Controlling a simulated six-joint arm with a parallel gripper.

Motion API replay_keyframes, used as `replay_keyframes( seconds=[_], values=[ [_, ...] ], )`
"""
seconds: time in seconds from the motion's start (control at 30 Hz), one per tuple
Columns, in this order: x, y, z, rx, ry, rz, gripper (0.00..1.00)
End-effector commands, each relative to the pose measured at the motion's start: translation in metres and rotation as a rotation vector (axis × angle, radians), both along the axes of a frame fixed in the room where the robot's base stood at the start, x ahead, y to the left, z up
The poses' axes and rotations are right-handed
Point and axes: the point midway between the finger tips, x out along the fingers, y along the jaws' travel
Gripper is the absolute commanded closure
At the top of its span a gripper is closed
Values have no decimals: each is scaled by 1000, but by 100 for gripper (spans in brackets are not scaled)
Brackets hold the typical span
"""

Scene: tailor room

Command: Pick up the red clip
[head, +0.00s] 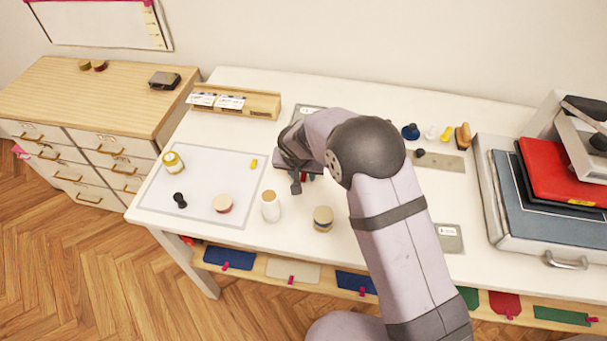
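My gripper (297,183) is over the middle of the white table (290,245), pointing down. A small patch of red (304,178) shows right beside its fingers, with a bit of blue next to it. The red may be the red clip, but most of it is hidden by my gripper and arm. I cannot tell whether the fingers touch it, or whether they are open or shut.
A white cylinder (270,207) and a blue-banded wooden round (322,219) stand just in front of my gripper. A wooden card holder (262,104) is behind. A press (560,175) fills the right end.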

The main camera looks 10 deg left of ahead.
Motion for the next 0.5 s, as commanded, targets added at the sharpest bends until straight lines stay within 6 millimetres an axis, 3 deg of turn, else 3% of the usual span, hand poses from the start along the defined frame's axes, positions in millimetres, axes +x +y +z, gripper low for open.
replay_keyframes(
  seconds=[0.5],
  values=[
    [2,0,-5,1,-1,-1,66]
  ],
)
